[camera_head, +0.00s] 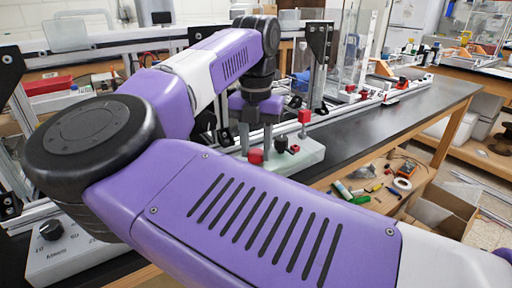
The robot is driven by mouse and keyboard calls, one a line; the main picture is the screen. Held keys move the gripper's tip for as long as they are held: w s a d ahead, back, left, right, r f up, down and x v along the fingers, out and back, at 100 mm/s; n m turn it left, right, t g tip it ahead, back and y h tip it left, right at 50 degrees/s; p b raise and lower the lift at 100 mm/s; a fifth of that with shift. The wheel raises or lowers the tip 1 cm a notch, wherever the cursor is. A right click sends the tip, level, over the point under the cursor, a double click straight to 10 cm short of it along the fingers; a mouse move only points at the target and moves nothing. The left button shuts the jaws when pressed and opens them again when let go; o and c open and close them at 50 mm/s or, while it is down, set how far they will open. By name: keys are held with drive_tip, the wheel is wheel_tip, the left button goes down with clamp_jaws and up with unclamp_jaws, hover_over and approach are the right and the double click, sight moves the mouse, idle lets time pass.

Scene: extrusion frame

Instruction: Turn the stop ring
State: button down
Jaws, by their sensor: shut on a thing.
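A pale green-white block (308,154) lies on the dark bench and carries several small fittings. A red round part (256,156), which looks like the stop ring, sits at its left end. My gripper (256,143) points down there, its two grey fingers on either side just above and behind the red part. The fingers are shut on it, but the contact is small and partly hidden. A black knob (281,144) stands just right of the gripper. A red block on a post (305,117) stands further right.
A dark upright bracket (318,48) stands behind the block, joined to aluminium rails. A white box with a black knob (50,231) is at the lower left. The black bench top (400,115) is clear on the right. Loose tools lie on the wooden shelf (372,185) below.

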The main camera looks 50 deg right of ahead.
sight(256, 151)
drive_tip(key=m, duration=0.4)
drive_tip(key=m+p, duration=0.1)
drive_tip(key=m, duration=0.3)
drive_tip(key=shift+m, duration=0.4)
idle(0.4)
drive_tip(key=c, duration=0.9)
unclamp_jaws()
wheel_tip(256, 151, up, 8)
drive_tip(key=shift+f+p, duration=0.1)
drive_tip(key=shift+p, duration=0.35)
